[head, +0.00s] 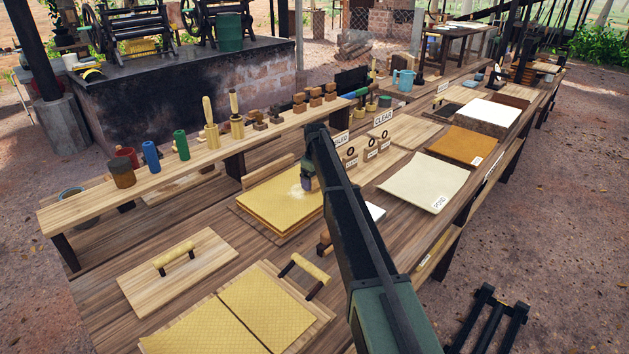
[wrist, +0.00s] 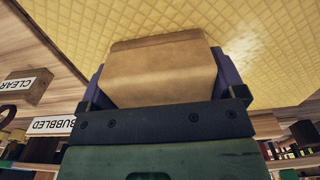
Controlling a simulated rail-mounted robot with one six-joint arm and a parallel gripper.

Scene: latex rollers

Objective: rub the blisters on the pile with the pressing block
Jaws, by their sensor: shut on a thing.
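The pile (head: 262,207) of yellow, quilt-patterned sheets lies on a board on the bench in the head view. A pale, whitish patch (head: 297,191) shows on its top near my gripper. My gripper (head: 308,184) is over the pile's right part. In the wrist view my gripper (wrist: 160,85) is shut on the tan pressing block (wrist: 160,62), with a finger on each side. The yellow sheet (wrist: 110,18) fills the view beyond the block, with a shiny pale area (wrist: 245,50) at right. I cannot tell whether the block touches the sheet. My arm hides part of the pile's right side.
A raised shelf (head: 185,175) with several tools runs behind the pile. Small blocks and a CLEAR sign (head: 384,119) stand to the right. A handled board (head: 178,270) and more yellow sheets (head: 265,308) lie in front. A cream sheet (head: 424,182) lies right of my arm.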

